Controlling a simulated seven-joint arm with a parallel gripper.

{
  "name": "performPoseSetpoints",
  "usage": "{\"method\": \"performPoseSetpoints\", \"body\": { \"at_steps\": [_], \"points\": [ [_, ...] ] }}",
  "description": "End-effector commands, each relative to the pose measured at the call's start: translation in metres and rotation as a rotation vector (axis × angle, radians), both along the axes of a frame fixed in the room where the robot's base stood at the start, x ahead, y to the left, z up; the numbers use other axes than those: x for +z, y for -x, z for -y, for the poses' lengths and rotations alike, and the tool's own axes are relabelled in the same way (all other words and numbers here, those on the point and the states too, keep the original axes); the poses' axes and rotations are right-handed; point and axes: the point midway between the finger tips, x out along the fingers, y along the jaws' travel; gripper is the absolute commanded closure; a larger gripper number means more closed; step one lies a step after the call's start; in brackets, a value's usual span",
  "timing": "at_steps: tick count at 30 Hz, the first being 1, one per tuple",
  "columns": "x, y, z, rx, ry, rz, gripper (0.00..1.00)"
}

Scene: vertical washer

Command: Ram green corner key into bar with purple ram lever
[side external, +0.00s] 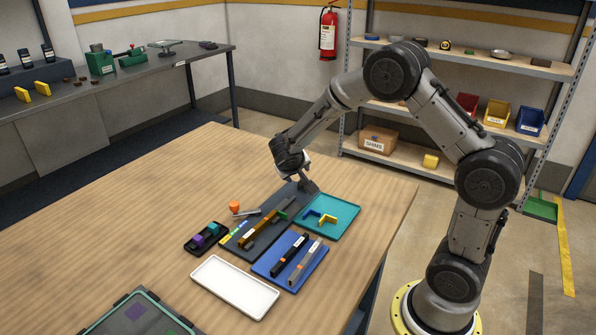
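My gripper (308,187) is over the far end of the dark grey fixture plate (238,247), beside the teal tray. Its fingers are too small to tell whether they are open or shut. A gold-brown bar (258,231) lies along the plate, with a dark olive-green piece (286,210) near its far end; I cannot tell if that is the green corner key. A small black tray at the plate's left holds a purple block (198,240) and a teal block (212,228); I cannot tell whether the purple one is the ram lever.
The teal tray (345,211) holds a yellow (328,219) and a blue corner piece (312,213). A blue tray (308,276) holds a black and a grey bar. An empty white tray (235,288) lies in front. An orange knob (234,207) stands behind the plate.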

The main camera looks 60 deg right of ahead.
Motion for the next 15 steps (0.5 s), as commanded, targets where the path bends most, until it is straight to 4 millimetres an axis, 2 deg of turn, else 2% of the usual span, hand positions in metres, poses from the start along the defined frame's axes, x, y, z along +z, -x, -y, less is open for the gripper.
{"method": "performPoseSetpoints", "body": {
  "at_steps": [1, 2, 10, 15],
  "points": [
    [-0.002, 0.0, -0.001, 0.002, -0.002, -0.002, 0.41],
    [-0.001, 0.0, -0.001, 0.002, -0.002, -0.002, 0.37],
    [0.001, 0.001, 0.0, -0.002, 0.001, -0.001, 0.37],
    [0.012, 0.003, -0.009, 0.0, 0.003, 0.003, 0.37]
  ]
}}
